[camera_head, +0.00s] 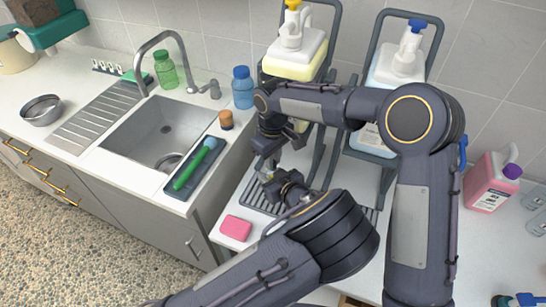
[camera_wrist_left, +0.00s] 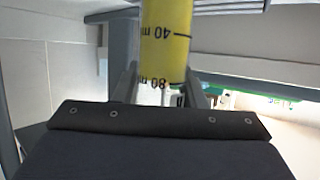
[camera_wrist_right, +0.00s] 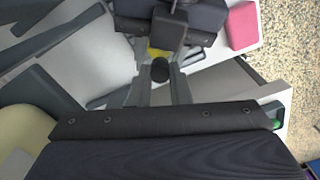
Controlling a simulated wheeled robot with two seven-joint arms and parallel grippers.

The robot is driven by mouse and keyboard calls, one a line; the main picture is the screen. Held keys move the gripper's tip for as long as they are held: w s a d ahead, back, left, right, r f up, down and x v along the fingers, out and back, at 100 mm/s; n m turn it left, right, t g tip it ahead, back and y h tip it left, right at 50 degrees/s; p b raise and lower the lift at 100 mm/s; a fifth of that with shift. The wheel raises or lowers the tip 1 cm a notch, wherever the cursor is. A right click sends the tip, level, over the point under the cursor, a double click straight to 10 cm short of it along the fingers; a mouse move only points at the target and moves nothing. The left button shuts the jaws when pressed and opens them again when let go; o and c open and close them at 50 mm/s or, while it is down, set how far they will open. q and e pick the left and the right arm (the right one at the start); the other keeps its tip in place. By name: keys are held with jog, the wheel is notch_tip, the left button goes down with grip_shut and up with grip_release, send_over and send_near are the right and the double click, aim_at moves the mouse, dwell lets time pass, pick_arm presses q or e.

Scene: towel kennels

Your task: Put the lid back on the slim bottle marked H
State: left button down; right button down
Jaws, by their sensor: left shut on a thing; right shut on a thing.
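My left gripper (camera_head: 266,177) is shut on a slim yellow bottle (camera_wrist_left: 166,40) with dark volume marks, which stands out between its fingers in the left wrist view. No letter H is visible on the part that shows. My right gripper (camera_wrist_right: 160,80) is shut on a small dark round lid (camera_wrist_right: 160,70). A patch of the yellow bottle (camera_wrist_right: 155,52) shows just beyond the lid, by my left gripper. In the head view my right gripper (camera_head: 272,150) is just above the left one; the bottle and lid are hidden there. I cannot tell whether lid and bottle touch.
Below my grippers is a ribbed drain mat (camera_head: 252,198), with a pink sponge (camera_head: 236,228) near the front edge. Racked jugs, one yellow (camera_head: 293,62) and one pale blue (camera_head: 396,75), stand behind. A sink (camera_head: 160,125) and a tray with a green brush (camera_head: 195,165) lie left.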

jog(key=m, duration=0.7)
jog(key=c, duration=1.3)
grip_release()
jog(key=shift+c, duration=0.2)
jog(key=shift+r, duration=2.25)
jog(key=shift+c, duration=0.5)
